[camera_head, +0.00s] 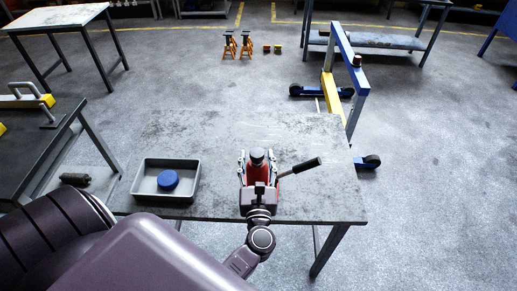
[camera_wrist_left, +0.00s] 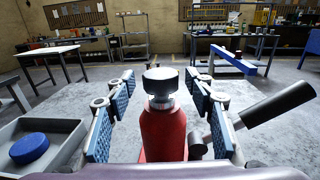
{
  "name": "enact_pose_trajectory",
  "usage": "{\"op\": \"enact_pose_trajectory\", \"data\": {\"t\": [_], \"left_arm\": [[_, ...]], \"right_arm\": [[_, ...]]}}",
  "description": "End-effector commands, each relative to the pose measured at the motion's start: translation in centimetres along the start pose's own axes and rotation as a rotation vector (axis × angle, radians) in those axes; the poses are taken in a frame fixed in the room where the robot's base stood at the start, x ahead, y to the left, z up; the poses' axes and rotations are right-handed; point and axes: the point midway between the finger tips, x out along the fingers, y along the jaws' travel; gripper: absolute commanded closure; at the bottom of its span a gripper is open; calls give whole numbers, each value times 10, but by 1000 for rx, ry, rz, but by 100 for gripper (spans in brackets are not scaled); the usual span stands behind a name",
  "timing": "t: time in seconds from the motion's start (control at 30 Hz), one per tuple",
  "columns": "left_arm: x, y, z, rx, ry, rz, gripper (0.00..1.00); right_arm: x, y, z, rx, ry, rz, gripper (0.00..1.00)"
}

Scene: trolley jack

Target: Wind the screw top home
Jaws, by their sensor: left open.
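A red bottle jack (camera_head: 261,176) stands upright on the grey table, near its front edge. Its dark round screw top (camera_head: 257,155) also shows in the left wrist view (camera_wrist_left: 161,82), on a short neck above the red body (camera_wrist_left: 163,133). A black-gripped handle (camera_head: 307,165) sticks out from the jack to the right. In the left wrist view, gaps show between the fingers and the screw top. My right gripper is not in view.
A grey tray (camera_head: 138,187) holding a blue round piece (camera_head: 168,180) is left of the jack. The table (camera_head: 315,190) is otherwise mostly clear. A blue and yellow hoist (camera_head: 349,62) stands behind it; orange stands (camera_head: 229,46) are on the floor.

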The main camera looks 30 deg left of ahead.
Motion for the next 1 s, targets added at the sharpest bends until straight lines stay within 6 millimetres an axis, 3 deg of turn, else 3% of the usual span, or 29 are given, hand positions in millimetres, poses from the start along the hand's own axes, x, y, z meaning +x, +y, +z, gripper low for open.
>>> {"op": "enact_pose_trajectory", "data": {"t": [0.2, 0.47, 0.87, 1.0], "left_arm": [[20, 0, 0, 3, 1, -2, 51], [21, 0, -1, 2, 0, -2, 51], [21, 0, -1, 3, 0, -2, 93], [21, 0, -1, 4, 0, -5, 94]], "right_arm": [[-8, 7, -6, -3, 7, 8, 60], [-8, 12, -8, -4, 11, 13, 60], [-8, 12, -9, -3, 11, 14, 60], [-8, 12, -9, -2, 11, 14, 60]]}}
